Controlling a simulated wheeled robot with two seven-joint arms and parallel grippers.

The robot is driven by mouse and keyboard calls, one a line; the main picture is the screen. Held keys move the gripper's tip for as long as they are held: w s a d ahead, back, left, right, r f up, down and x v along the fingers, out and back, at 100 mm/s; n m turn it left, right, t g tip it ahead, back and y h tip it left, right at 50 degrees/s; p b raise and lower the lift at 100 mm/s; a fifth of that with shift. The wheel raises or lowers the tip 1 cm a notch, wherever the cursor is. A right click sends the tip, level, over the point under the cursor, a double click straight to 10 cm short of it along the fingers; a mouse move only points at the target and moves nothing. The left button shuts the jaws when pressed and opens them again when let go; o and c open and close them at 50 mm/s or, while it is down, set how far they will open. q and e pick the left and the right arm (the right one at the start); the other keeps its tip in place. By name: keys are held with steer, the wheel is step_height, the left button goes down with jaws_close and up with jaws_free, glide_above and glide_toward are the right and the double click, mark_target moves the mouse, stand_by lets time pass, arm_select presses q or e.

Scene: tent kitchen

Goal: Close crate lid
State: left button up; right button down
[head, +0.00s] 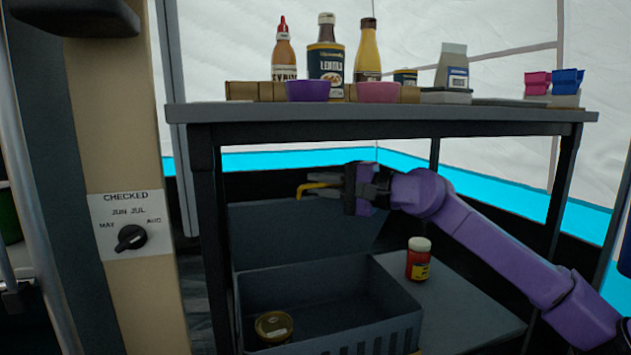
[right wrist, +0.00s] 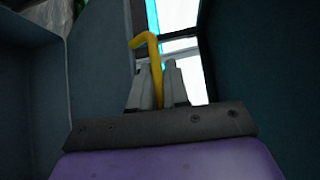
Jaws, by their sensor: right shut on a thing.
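A grey crate (head: 400,325) stands on the lower shelf of the table with its top open. Its grey lid (head: 285,232) stands raised at the back of the crate. A tin (head: 273,326) lies inside. My right gripper (head: 335,186) is at the top edge of the lid, under the tabletop, shut on a yellow bent piece (head: 316,187). The right wrist view shows the yellow piece (right wrist: 153,60) between the fingers (right wrist: 157,88). I cannot tell whether it is fixed to the lid. My left gripper is not in view.
The tabletop (head: 390,111) lies close above my right arm and carries bottles, bowls and boxes. A red jar with a white cap (head: 419,260) stands on the lower shelf (head: 465,305), right of the crate. A table leg (head: 208,220) rises at the left.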

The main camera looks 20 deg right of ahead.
steer(key=shift+s+f, duration=0.35)
steer(key=shift+s, duration=0.4)
steer(key=shift+s+f, duration=0.3)
steer(key=shift+s, duration=0.45)
steer(key=c, duration=1.5)
jaws_free()
